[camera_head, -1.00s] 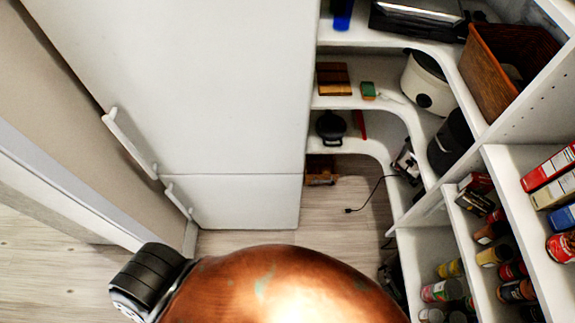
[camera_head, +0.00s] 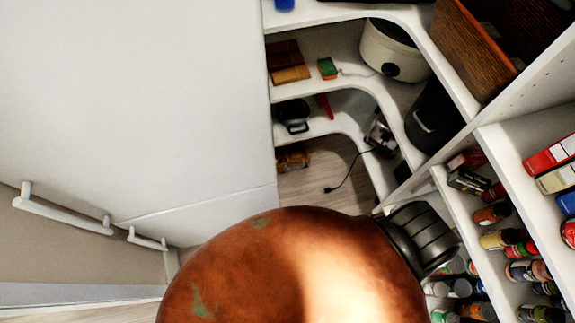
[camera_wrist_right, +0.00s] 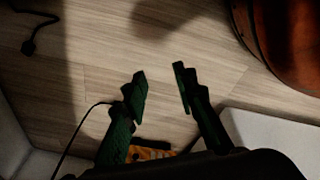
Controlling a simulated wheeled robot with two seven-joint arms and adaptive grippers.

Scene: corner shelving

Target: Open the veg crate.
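A small brown-orange crate-like thing (camera_head: 292,160) sits on the floor under the lowest shelf in the head view, partly hidden by that shelf; I cannot tell for sure that it is the veg crate, or whether it is open. An orange patterned thing (camera_wrist_right: 150,154) shows low in the right wrist view, largely hidden behind my gripper; it may be the same thing. My right gripper (camera_wrist_right: 160,70) is open, with its dark fingers apart over bare wood floor and nothing between the tips. My left gripper is in neither view.
A white fridge (camera_head: 130,100) with two bar handles (camera_head: 65,212) stands left. Corner shelves (camera_head: 345,105) hold a slow cooker (camera_head: 392,52), a black pan (camera_head: 291,113) and a brown basket (camera_head: 470,45). Jars and cans fill the right shelves. A black cord (camera_head: 345,178) lies on the floor.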

